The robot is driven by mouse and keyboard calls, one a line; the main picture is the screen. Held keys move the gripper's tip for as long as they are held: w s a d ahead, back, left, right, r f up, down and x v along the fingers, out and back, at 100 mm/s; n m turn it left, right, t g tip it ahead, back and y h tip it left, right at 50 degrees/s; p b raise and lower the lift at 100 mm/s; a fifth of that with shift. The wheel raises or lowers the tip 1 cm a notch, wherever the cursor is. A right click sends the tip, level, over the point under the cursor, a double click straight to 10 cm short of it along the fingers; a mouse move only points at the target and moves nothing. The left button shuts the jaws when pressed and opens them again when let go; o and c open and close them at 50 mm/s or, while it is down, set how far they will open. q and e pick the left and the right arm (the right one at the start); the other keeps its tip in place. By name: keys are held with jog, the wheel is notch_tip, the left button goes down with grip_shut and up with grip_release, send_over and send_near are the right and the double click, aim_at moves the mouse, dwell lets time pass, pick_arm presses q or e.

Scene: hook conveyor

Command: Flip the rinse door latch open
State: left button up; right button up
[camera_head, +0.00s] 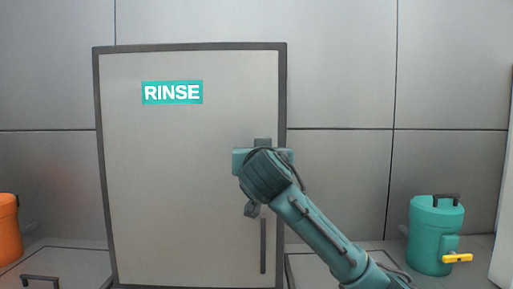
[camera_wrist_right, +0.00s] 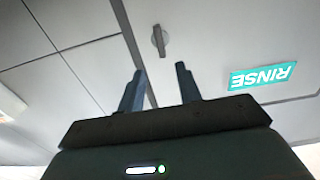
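The rinse door (camera_head: 180,180) is a pale grey panel in a dark frame, with a teal RINSE sign (camera_head: 172,92); it looks shut. In the right wrist view, the latch (camera_wrist_right: 159,41) is a short grey bar on a round base, near the door's edge and roughly in line with that edge. My right gripper (camera_wrist_right: 160,69) is open and empty, its fingers apart, with the latch ahead of the gap and not touched. In the head view, my right gripper (camera_head: 263,160) is in front of the door's right side, and the latch seems hidden behind it. My left gripper is out of view.
A dark vertical handle (camera_head: 263,245) is on the door below my right gripper. A teal container with a yellow tap (camera_head: 436,235) stands at the right. An orange container (camera_head: 8,228) stands at the far left. The wall right of the door is bare.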

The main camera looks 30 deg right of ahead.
jog(key=p+x, duration=0.2)
jog(key=x, duration=0.8)
jog(key=shift+w, duration=0.25)
jog(key=shift+d, duration=0.1)
grip_shut()
